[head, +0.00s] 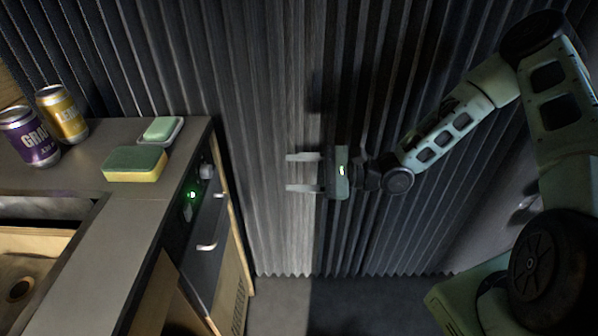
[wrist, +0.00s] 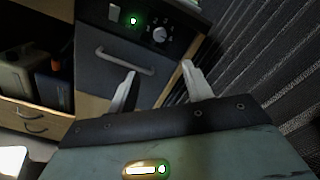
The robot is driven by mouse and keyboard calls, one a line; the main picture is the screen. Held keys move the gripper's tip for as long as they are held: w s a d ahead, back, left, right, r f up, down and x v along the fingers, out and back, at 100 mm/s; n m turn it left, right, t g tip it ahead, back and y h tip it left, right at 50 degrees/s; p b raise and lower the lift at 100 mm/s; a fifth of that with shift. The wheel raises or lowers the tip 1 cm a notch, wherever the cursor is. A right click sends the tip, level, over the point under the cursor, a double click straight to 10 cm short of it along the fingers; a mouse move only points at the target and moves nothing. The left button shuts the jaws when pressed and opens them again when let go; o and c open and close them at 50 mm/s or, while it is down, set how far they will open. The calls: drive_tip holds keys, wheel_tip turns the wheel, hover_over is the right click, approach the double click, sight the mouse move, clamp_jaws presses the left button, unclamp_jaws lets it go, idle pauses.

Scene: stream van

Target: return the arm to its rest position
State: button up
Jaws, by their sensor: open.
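My gripper (head: 291,172) is open and empty. In the head view it hangs in the air before the corrugated wall, right of the counter, with its two pale fingers apart and pointing left. In the wrist view the gripper (wrist: 157,82) shows its spread fingers from behind, with nothing between them. Beyond them is a dark cabinet front with a bar handle (wrist: 114,58). My arm reaches in from the right of the head view, bent at the elbow.
The counter (head: 75,263) at left holds a purple can (head: 30,137), a yellow can (head: 62,114), a sponge (head: 135,165) and green soap on a dish (head: 162,130). A control knob (wrist: 160,34) and green light are on the cabinet. Floor (head: 350,305) below the gripper looks clear.

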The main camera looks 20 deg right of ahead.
drive_tip(key=s+a+r+n+g+h+p, duration=0.1)
drive_tip(key=s+r+n+g+h+p, duration=0.2)
drive_tip(key=s+r+n+h, duration=0.5)
drive_tip(key=s+a+r+n+g+h+p, duration=0.2)
drive_tip(key=s+r+n+h, duration=0.6)
drive_tip(key=s+n, duration=0.6)
wheel_tip(320, 180, up, 2)
drive_tip(key=s+g+p, duration=0.1)
drive_tip(key=s+p, duration=0.1)
drive_tip(key=shift+s+a, duration=0.15)
drive_tip(key=shift+s, duration=0.25)
